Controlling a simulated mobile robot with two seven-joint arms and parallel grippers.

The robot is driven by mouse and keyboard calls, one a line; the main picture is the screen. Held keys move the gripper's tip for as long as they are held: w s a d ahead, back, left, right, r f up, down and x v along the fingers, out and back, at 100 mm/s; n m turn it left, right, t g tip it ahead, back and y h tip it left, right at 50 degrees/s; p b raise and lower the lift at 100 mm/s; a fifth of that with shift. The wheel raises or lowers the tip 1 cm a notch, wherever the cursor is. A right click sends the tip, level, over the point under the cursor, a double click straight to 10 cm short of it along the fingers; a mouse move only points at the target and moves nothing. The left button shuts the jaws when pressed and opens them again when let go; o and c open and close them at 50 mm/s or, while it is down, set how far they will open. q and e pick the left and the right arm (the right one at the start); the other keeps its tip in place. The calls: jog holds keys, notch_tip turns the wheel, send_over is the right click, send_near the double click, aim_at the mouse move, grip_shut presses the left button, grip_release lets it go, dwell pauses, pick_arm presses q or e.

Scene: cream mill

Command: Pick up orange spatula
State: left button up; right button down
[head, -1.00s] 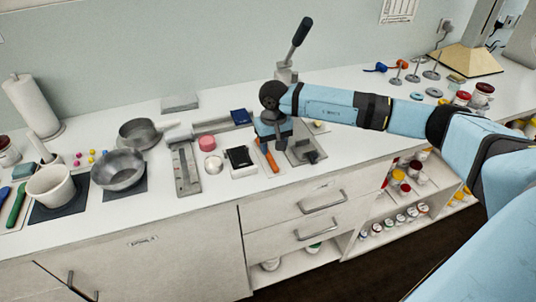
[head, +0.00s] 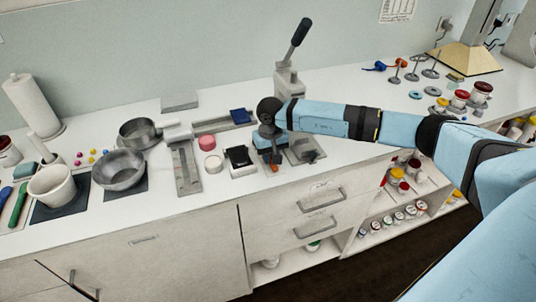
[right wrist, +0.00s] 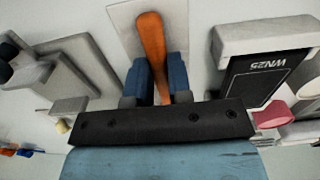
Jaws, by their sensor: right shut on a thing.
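The orange spatula (head: 274,168) is at the front middle of the counter. In the head view only a small orange piece shows below my right gripper (head: 271,157), which hides the rest. In the right wrist view, the spatula's orange handle (right wrist: 151,42) runs between the two blue fingers of my right gripper (right wrist: 160,78), over a pale rectangular pad. The fingers are shut on the handle. I cannot tell whether the spatula is clear of the pad. My left gripper is not in view.
A black-topped scale (head: 239,157) stands just left of the gripper, and a grey plate with a dark block (head: 309,154) just right. A lever press (head: 289,80) stands behind. Metal bowls (head: 119,170) and a white tub (head: 52,185) are further left. The counter's front edge is close.

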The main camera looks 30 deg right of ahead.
jog(key=shift+r, duration=0.15)
notch_tip(320, 180, up, 20)
jog(key=b, duration=0.1)
jog(key=shift+b, duration=0.4)
